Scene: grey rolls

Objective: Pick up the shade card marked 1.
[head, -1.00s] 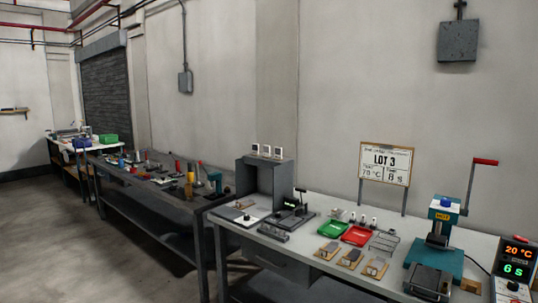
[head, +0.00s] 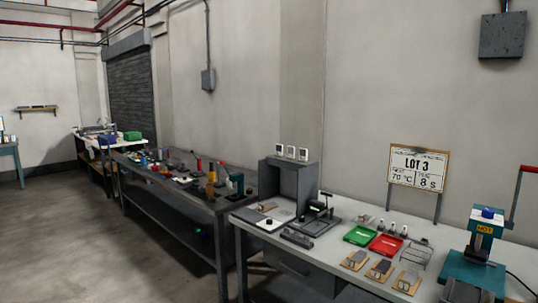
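Three small white cards with dark faces stand in a row on top of the grey booth (head: 312,180): a left card (head: 278,149), a middle card (head: 291,152) and a right card (head: 303,154). They look like shade cards, but their marks are too small to read, so I cannot tell which is marked 1. My gripper is not in view.
The near bench (head: 335,245) carries a green tray (head: 361,235), a red tray (head: 386,244), several wooden blocks with grey pieces and a teal press (head: 476,265). A longer dark bench (head: 200,202) stands to the left. The floor (head: 75,235) in front is clear.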

